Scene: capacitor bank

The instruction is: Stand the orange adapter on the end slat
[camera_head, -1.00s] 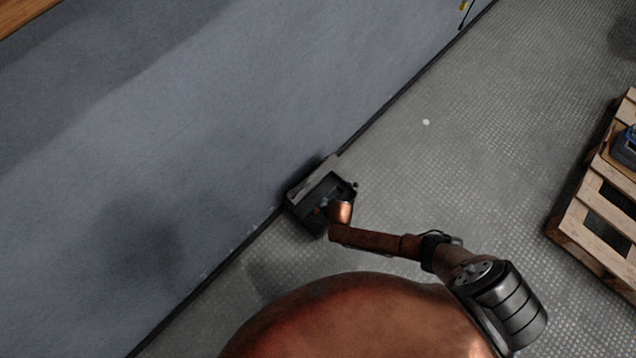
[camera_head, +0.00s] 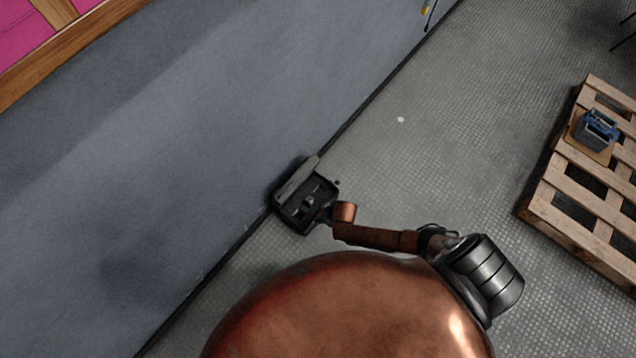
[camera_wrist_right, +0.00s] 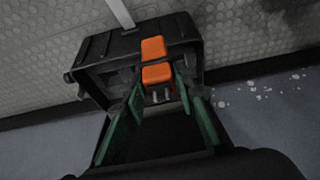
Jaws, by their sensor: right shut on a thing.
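The orange adapter (camera_wrist_right: 158,73) shows in the right wrist view as two orange blocks with pale metal prongs below, between the green-padded fingers of my right gripper (camera_wrist_right: 160,88). The gripper is shut on it. The open black case (camera_wrist_right: 100,72) lies behind it there; I cannot tell how far the adapter is clear of it. In the head view my right gripper (camera_head: 325,214) is small and dark at the right edge of the case (camera_head: 292,212), and the adapter cannot be made out. A wooden pallet with slats (camera_head: 580,236) lies at the right. My left gripper is out of view.
A blue and grey device (camera_head: 597,130) stands on a brown board (camera_head: 577,137) on the pallet. The case lies on the floor against a grey-blue wall (camera_head: 190,150). Textured floor (camera_head: 450,150) between case and pallet is clear.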

